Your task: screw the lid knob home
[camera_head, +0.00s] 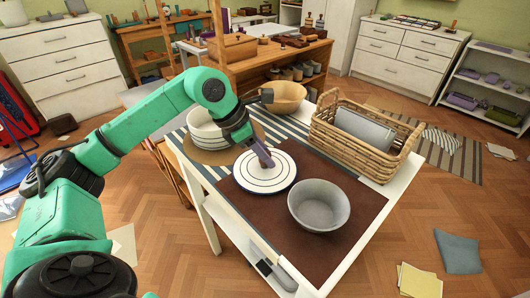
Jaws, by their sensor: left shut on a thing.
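A round white lid (265,180) with dark rings lies flat on the brown mat, near the middle of the table. My left gripper (264,160) reaches down from the upper left to the lid's middle and is shut on the knob there. The knob itself is mostly hidden by the fingers, so I cannot tell how far it is screwed in or whether it is tilted.
A grey bowl (318,207) stands close to the lid's lower right. A wicker basket (345,148) holding a grey box is at the right. Stacked white bowls (205,128) and a tan bowl (284,97) stand behind. The front brown mat (312,255) is clear.

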